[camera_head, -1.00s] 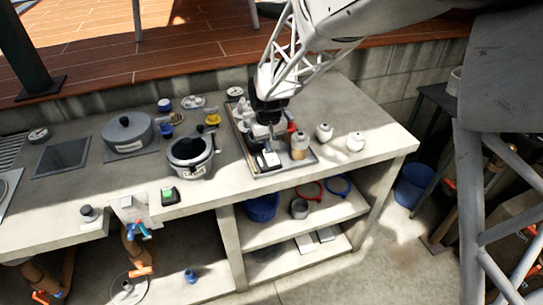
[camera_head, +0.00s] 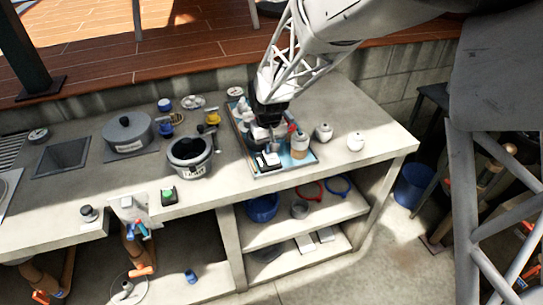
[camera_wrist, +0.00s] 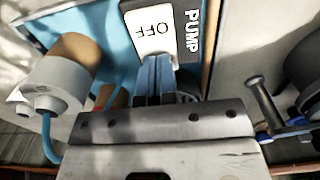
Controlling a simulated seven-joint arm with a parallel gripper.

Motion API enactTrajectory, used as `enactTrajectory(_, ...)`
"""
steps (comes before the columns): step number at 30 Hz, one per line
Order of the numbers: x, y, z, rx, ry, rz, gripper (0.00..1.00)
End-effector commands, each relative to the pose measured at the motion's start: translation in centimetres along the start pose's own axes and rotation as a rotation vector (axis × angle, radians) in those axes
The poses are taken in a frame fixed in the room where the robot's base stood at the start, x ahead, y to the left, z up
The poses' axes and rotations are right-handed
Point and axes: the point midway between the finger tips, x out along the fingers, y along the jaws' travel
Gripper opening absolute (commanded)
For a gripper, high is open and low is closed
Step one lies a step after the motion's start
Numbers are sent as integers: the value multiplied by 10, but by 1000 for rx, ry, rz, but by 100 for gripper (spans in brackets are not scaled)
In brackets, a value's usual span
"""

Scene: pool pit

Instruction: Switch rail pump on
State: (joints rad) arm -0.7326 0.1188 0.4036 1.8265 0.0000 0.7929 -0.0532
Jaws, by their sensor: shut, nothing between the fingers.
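The pump switch is a white rocker marked OFF (camera_wrist: 153,32) beside a dark PUMP label (camera_wrist: 188,28) in the wrist view. It also shows as a small white block (camera_head: 268,160) at the front of the tray in the head view. My gripper (camera_wrist: 155,72) is shut and empty, with its blue-grey fingertips at the lower edge of the rocker. I cannot tell whether they touch it. The fingers hide the rest of the switch. In the head view my gripper (camera_head: 268,138) is over the tray (camera_head: 313,158), just behind the switch.
A bottle (camera_head: 300,145) stands in the tray right of my gripper. A black-rimmed pot (camera_head: 190,155) stands left. The front counter strip is mostly clear, with a green-button box (camera_head: 168,196).

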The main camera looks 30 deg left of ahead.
Motion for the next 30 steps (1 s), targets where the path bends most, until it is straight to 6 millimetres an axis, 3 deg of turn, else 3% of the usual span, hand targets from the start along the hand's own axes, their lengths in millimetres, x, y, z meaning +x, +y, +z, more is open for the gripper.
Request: enactTrajectory(30,-49,0,0,0,1,0,0)
